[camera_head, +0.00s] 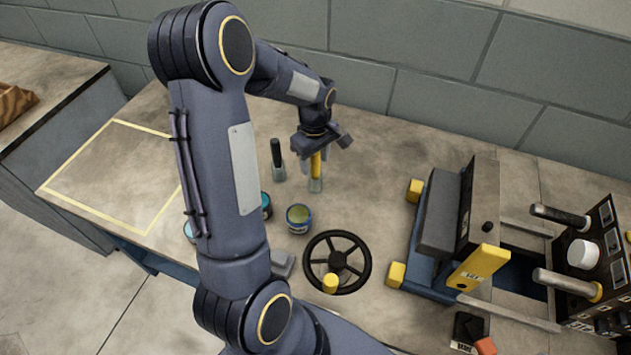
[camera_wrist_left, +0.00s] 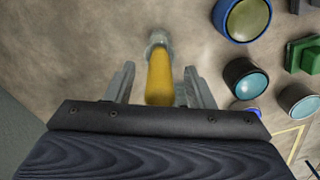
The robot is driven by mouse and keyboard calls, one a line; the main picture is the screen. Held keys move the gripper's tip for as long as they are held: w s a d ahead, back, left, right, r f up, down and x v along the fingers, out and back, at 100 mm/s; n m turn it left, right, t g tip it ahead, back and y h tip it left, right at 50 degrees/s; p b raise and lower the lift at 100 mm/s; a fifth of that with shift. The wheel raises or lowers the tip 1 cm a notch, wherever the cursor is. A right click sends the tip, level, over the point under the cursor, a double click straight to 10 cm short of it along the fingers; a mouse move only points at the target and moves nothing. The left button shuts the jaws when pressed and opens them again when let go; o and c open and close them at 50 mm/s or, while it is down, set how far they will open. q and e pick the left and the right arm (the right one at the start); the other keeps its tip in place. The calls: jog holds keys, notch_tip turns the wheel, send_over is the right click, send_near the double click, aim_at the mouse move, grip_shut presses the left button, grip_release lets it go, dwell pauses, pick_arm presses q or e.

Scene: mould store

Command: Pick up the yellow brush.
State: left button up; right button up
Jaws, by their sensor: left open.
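The yellow brush (camera_head: 315,166) has a yellow handle and a greyish lower end on the worktop. It appears to stand with its handle up. In the left wrist view its yellow handle (camera_wrist_left: 160,78) lies between my two fingers, with the pale end beyond them. My left gripper (camera_head: 322,150) is open and above the brush, its fingers on either side of the handle. The fingers also show in the left wrist view (camera_wrist_left: 160,90), with a gap on each side of the handle. The gripper partly hides the handle's top in the head view. My right gripper is not in view.
A black-handled brush (camera_head: 277,153) stands just left of the yellow one. An open paint tin (camera_head: 298,218) and a black handwheel (camera_head: 337,262) are in front. A vise-like machine (camera_head: 445,215) stands to the right. A yellow-outlined square (camera_head: 115,175) is bare at left.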

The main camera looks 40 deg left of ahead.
pick_arm(q)
jog(key=shift+f, duration=0.25)
grip_shut()
notch_tip(320, 180, up, 10)
dwell(0.6)
